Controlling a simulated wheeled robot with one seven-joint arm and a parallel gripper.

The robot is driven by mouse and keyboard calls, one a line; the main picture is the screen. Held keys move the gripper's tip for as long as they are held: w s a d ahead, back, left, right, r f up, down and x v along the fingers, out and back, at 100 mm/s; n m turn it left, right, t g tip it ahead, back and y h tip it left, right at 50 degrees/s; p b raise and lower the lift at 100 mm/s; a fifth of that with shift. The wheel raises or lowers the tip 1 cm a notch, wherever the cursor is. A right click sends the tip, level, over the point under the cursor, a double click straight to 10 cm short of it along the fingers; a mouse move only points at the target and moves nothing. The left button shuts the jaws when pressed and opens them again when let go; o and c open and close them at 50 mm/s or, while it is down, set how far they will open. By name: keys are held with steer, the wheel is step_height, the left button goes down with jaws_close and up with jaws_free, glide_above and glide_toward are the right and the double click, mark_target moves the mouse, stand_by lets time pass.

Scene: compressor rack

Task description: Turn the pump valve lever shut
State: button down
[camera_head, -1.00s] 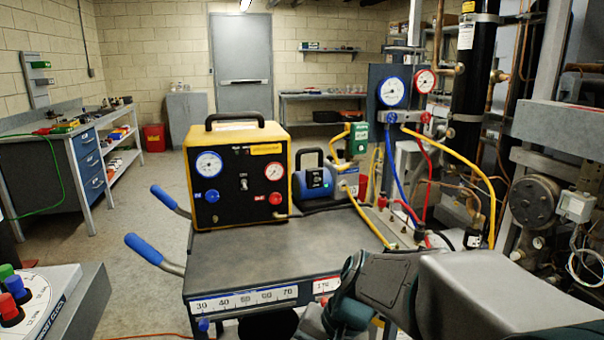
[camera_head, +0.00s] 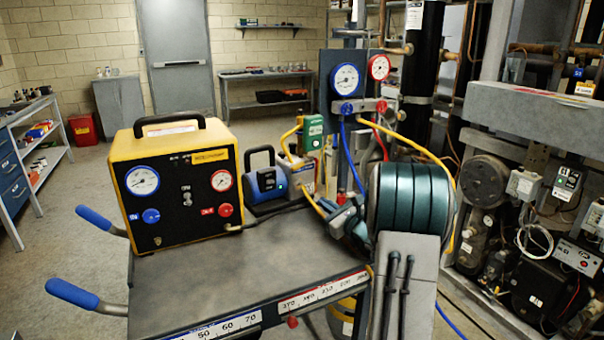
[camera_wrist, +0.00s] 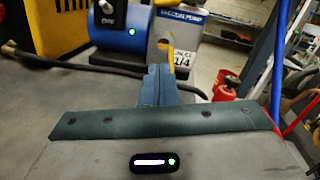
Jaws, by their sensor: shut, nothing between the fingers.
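The blue vacuum pump (camera_head: 267,185) stands on the cart, with a green light on its end. A white plate labelled for the pump (camera_wrist: 180,30) stands beside it in the wrist view. A yellow part (camera_wrist: 166,50) shows in front of this plate, just beyond my fingertips; I cannot tell whether it is the valve lever or the yellow hose. My gripper (camera_wrist: 158,72) is shut and empty, its fingers pointing at the plate. In the head view my gripper (camera_head: 328,208) is right of the pump, and my wrist hides part of that area. Contact cannot be told.
A yellow gauge case (camera_head: 183,190) stands left of the pump on the grey cart top (camera_head: 225,275). The gauge manifold (camera_head: 362,107) with blue, red and yellow hoses rises behind my arm. The compressor rack (camera_head: 520,110) fills the right. The front of the cart top is clear.

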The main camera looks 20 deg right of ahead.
steer(key=shift+w+d, duration=0.25)
steer(key=shift+d, duration=0.15)
steer(key=shift+w+h, duration=0.3)
steer(key=shift+w, duration=0.05)
glide_toward(296, 171)
steer(key=w+f, duration=0.2)
steer(key=w, duration=0.1)
steer(key=w+f, duration=0.1)
steer(key=w, duration=0.1)
steer(key=shift+w+f, duration=0.15)
steer(key=shift+f, duration=0.15)
steer(key=r, duration=0.2)
steer(key=shift+a+r+p, duration=0.25)
steer(key=shift+r+p, duration=0.1)
steer(key=shift+p, duration=0.05)
steer(key=shift+w+a+r, duration=0.1)
steer(key=shift+a+r, duration=0.05)
steer(key=shift+r, duration=0.3)
